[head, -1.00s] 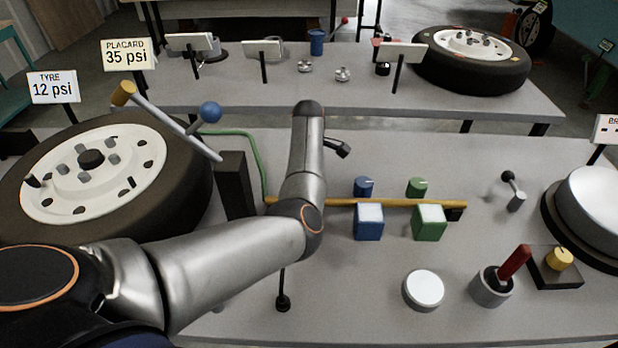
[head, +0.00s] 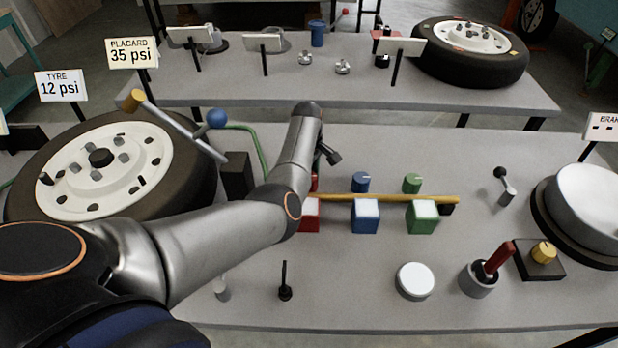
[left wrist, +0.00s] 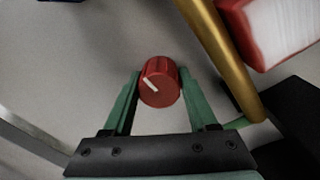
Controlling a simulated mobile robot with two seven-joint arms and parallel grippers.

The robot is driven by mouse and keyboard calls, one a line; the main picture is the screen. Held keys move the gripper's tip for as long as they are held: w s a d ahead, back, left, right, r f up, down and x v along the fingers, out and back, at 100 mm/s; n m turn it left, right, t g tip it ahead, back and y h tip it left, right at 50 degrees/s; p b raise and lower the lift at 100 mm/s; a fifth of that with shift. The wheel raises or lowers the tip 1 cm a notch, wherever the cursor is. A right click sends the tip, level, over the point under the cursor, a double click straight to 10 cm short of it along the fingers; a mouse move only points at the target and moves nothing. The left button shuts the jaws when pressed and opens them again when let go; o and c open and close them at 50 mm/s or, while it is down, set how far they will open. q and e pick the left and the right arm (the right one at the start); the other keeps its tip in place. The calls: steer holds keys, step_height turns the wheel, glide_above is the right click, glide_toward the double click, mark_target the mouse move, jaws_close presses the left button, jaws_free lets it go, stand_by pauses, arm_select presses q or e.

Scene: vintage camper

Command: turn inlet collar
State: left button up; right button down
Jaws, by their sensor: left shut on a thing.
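A red knob (left wrist: 160,82) with a white pointer mark sits between the two green fingers of my left gripper (left wrist: 159,76) in the left wrist view. The gripper is shut on it. In the head view a small part of the red knob (head: 315,182) shows beside my left arm, behind a red block (head: 309,215). The arm hides most of the gripper there. Blue (head: 361,182) and green (head: 412,183) knobs stand to its right behind matching blocks. I cannot tell which part is called the inlet collar. My right gripper is not in view.
A brass-coloured bar (head: 390,198) runs behind the blocks and passes close to my gripper. A white disc (head: 415,281) and a red-handled cup (head: 478,282) stand front right.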

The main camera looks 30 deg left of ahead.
arm_select(q)
steer(key=o, duration=1.4)
steer(key=shift+c, duration=0.2)
step_height(320, 180, up, 12)
steer(key=shift+s+r+p, duration=0.25)
steer(key=shift+p, duration=0.1)
